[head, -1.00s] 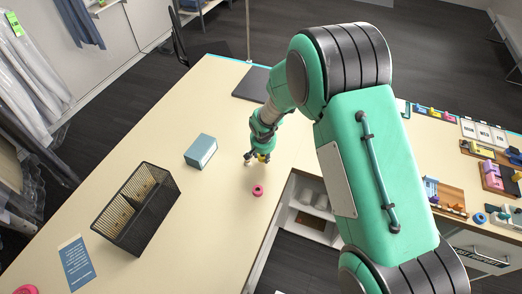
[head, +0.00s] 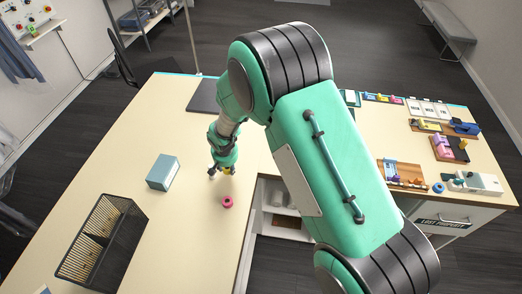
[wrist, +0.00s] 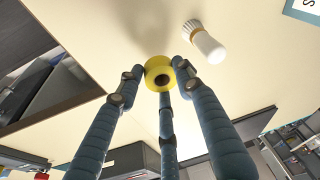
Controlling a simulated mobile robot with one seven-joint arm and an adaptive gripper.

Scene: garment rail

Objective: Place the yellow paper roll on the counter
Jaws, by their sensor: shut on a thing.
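The yellow paper roll (wrist: 151,71) is a short ring with a dark hole, held between the three blue fingertips of my gripper (wrist: 160,82) in the wrist view. In the head view my gripper (head: 222,172) points down over the cream counter (head: 180,222), and only a small bit of the yellow roll (head: 227,171) shows. My gripper is shut on the roll. The roll is close to the counter top, but I cannot tell whether it touches it. A pink roll (head: 227,202) lies on the counter just in front of my gripper.
A white ribbed-top object (wrist: 206,44) is beside the roll in the wrist view. A blue-grey box (head: 162,172) and black wire basket (head: 103,243) are to the left. A dark flat panel (head: 203,97) lies behind. The counter between box and gripper is clear; its inner edge is right.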

